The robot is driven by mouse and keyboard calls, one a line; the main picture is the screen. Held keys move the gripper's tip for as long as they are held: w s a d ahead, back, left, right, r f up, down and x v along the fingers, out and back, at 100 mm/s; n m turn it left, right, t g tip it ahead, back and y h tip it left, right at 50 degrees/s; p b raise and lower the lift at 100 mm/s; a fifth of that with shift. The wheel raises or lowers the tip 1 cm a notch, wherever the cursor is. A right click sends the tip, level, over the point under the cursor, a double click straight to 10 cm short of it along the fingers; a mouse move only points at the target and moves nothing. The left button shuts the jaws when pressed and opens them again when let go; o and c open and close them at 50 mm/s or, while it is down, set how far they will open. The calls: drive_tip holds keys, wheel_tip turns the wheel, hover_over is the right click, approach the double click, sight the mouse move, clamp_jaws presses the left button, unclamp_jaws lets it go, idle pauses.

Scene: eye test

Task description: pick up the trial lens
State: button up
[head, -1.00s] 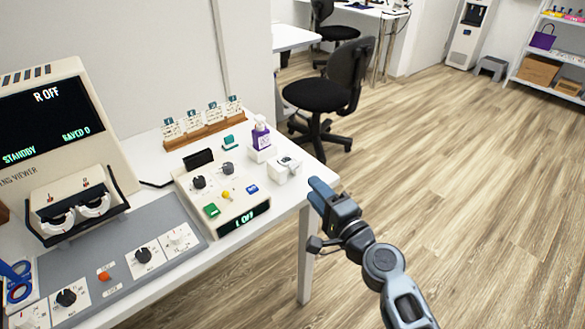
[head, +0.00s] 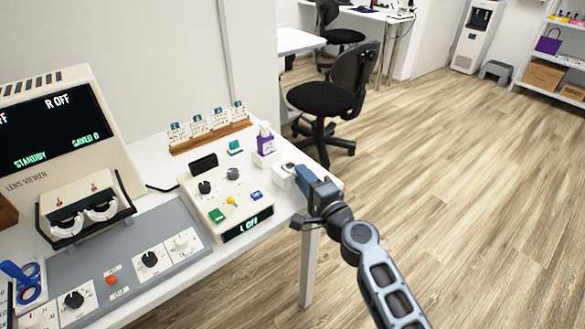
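A small white block (head: 282,178) stands at the right end of the white table. A small dark round piece, which may be the trial lens (head: 289,166), shows on its top; it is too small to be sure. My gripper (head: 303,177) has blue fingers and is at the table's right edge, just right of the block and overlapping its right side in the picture. I cannot tell whether it touches the block. The gap between the fingers is not clear, and I see nothing held.
A wooden rack of cards (head: 210,138) is at the back. The lens viewer (head: 60,150) fills the left. A black chair (head: 325,98) stands beyond the table.

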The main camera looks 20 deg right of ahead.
clamp_jaws()
idle(0.3)
